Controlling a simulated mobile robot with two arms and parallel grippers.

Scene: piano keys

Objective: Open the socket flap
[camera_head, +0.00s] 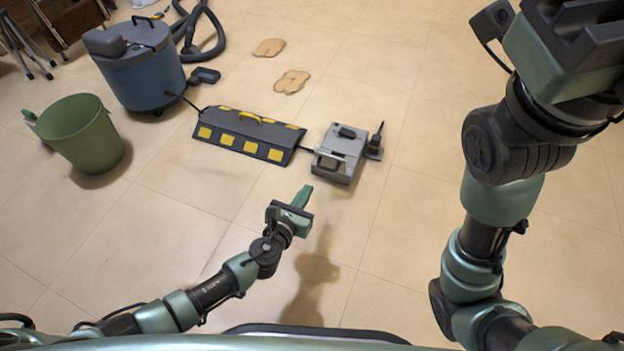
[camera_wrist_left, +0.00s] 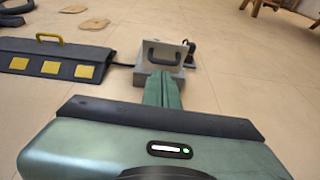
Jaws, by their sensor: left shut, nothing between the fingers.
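The socket box is a grey box (camera_head: 340,153) on the floor right of the middle in the head view. Its flap is a light plate with a dark handle (camera_wrist_left: 165,53), facing me in the left wrist view. How far the flap is raised is unclear. My left gripper (camera_head: 302,194) has its green fingers together, empty. It is in front of the box, pointing toward it, apart from it in the head view. In the left wrist view its fingers (camera_wrist_left: 163,92) overlap the box's lower front. My right gripper's body is at the top right edge; its fingers do not show.
A dark cable ramp with yellow squares (camera_head: 248,136) lies left of the box, with a cable between them. A dark plug-like object (camera_head: 375,143) is at its right. A green bin (camera_head: 85,138) and blue vacuum (camera_head: 142,70) stand left. The floor in front is clear.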

